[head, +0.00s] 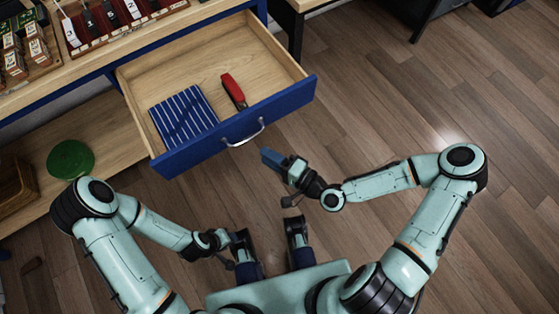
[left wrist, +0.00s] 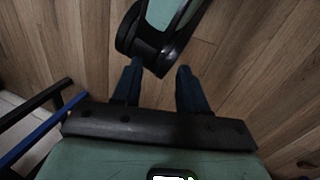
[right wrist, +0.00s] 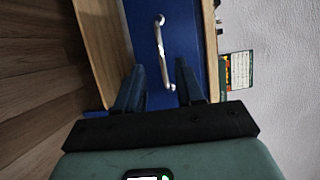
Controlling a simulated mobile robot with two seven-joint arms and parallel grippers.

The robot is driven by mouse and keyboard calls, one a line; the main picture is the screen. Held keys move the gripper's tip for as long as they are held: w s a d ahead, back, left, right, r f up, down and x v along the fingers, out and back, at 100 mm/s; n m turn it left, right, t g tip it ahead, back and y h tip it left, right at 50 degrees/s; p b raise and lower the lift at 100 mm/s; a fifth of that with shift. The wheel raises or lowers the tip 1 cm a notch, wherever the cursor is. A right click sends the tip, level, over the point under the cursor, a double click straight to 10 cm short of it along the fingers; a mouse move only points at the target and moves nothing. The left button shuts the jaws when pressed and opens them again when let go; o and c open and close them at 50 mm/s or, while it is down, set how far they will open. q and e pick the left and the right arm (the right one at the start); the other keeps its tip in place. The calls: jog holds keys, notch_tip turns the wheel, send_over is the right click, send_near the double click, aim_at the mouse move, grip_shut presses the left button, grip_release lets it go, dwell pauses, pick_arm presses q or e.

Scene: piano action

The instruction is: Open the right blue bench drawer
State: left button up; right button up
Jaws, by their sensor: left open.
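The right blue bench drawer (head: 227,137) stands pulled out from the bench in the head view. Its silver handle (head: 243,134) is on the blue front. Inside lie a blue striped cloth or booklet (head: 184,117) and a red-handled tool (head: 233,90). My right gripper (head: 267,155) is just in front of the handle, apart from it. In the right wrist view the handle (right wrist: 161,52) shows beyond and between the parted, empty fingers (right wrist: 160,66). My left gripper (left wrist: 160,67) is open and empty, low near my body over the floor, away from the drawer.
The bench top (head: 150,35) holds a red tray of tools (head: 110,20) and small blocks at the left. A green round object (head: 70,159) sits on the lower shelf (head: 115,150). The wooden floor (head: 400,110) to the right is clear.

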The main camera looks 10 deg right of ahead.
pick_arm(q)
jog(key=shift+s+d+r+p, duration=0.3)
jog(key=shift+s+r, duration=0.1)
jog(key=shift+s, duration=0.15)
pick_arm(e)
jog(key=shift+v, duration=1.75)
jog(key=s+a+f+n+g+h+p, duration=0.2)
jog(key=s+a+f+n+g+p, duration=0.1)
jog(key=s+f+g+p, duration=0.4)
pick_arm(q)
notch_tip(320, 180, up, 15)
jog(key=s+d+g+p, duration=0.1)
jog(key=s+p, duration=0.1)
jog(key=p, duration=0.6)
jog(key=shift+f+g+h, duration=0.15)
jog(key=shift+g+h, duration=0.15)
jog(key=shift+g, duration=0.1)
pick_arm(e)
jog(key=s+d+n+g+h, duration=0.3)
jog(key=s+d+g+h, duration=0.2)
jog(key=s, duration=0.5)
jog(key=shift+d+f+n+g, duration=0.3)
jog(key=shift+d+f+g, duration=0.15)
jog(key=shift+d+g, duration=0.55)
jog(key=shift+d, duration=0.1)
jog(key=shift+w, duration=0.1)
